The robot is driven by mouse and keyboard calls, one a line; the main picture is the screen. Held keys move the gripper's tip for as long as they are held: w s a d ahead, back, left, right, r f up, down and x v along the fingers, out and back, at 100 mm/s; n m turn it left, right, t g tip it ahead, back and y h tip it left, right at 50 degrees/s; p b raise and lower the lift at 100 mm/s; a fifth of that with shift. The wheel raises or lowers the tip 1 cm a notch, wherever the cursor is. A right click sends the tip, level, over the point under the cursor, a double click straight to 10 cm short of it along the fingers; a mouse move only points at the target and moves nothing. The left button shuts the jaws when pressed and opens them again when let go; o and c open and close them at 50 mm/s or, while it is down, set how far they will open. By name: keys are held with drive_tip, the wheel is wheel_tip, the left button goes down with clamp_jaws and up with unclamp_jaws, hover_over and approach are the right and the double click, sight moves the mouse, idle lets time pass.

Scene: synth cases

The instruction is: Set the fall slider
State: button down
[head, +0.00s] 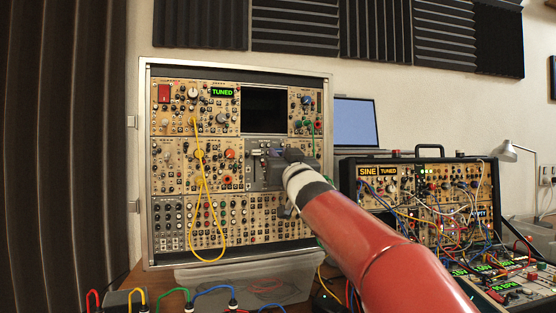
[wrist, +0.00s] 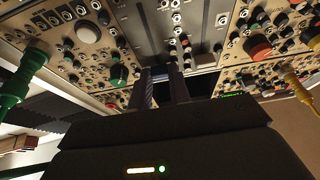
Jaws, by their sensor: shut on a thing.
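The grey slider module (head: 252,183) sits in the middle row of the tall modular case (head: 147,200), right of centre. Its grey panel also shows at the top of the wrist view (wrist: 150,30). My gripper (head: 277,153) is at this panel, and my wrist covers the panel's right part in the head view. In the wrist view my two fingers (wrist: 161,72) reach to the panel close together. They are shut on the fall slider's cap, which is mostly hidden between and behind them. I cannot read the slider's setting or its label.
A yellow cable (head: 200,215) hangs on the case left of my gripper. A green plug (wrist: 22,75) and a yellow plug (wrist: 298,90) stand out from panels in the wrist view. A smaller patched synth case (head: 349,190) and a laptop (head: 356,122) stand at the right.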

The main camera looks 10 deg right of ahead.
drive_tip(key=shift+r, duration=0.15)
drive_tip(key=c, duration=1.3)
unclamp_jaws()
drive_tip(key=b+v, duration=0.1)
drive_tip(key=v, duration=0.7)
